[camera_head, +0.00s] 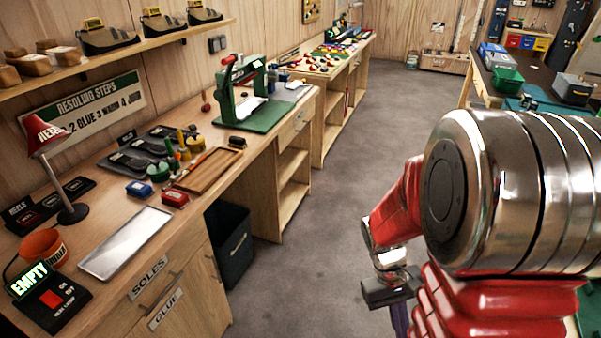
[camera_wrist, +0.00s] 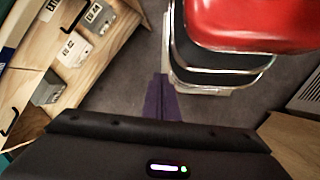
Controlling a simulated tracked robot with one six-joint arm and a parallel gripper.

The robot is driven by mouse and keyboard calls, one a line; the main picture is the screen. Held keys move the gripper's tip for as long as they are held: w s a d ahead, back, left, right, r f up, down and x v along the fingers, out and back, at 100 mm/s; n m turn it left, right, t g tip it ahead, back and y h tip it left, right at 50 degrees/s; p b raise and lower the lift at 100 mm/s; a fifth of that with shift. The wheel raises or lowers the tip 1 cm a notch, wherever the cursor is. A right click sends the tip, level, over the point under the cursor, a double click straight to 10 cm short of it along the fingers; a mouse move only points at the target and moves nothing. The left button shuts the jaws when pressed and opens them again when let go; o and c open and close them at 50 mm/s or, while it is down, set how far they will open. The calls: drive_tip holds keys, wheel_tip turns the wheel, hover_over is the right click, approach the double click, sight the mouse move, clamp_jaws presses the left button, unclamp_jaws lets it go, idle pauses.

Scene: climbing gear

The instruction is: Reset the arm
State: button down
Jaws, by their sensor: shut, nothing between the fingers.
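My gripper (camera_head: 400,322) hangs low in front of my red and chrome arm in the head view, over the grey floor to the right of the benches. It also shows in the wrist view (camera_wrist: 161,82), where its two purple fingers lie together with nothing between them. In the head view the fingertips are cut off by the bottom edge. My red and chrome parts fill the right of the head view and the upper right of the wrist view.
A long wooden workbench (camera_head: 180,238) with tools runs along the left. A dark bin (camera_head: 232,245) stands beside it. A second bench (camera_head: 345,75) stands further back. The floor (camera_head: 350,190) between is clear.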

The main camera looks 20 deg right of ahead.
drive_tip(key=w+a+r+t, duration=0.2)
drive_tip(key=a+r+t, duration=0.3)
drive_tip(key=a+r, duration=0.3)
drive_tip(key=w+a+r+n+t+y, duration=0.1)
drive_tip(key=a+r+t, duration=0.4)
drive_tip(key=r, duration=0.8)
drive_tip(key=w+a, duration=0.1)
drive_tip(key=a, duration=0.2)
drive_tip(key=shift+r+t+y, duration=0.3)
drive_tip(key=shift+t, duration=0.1)
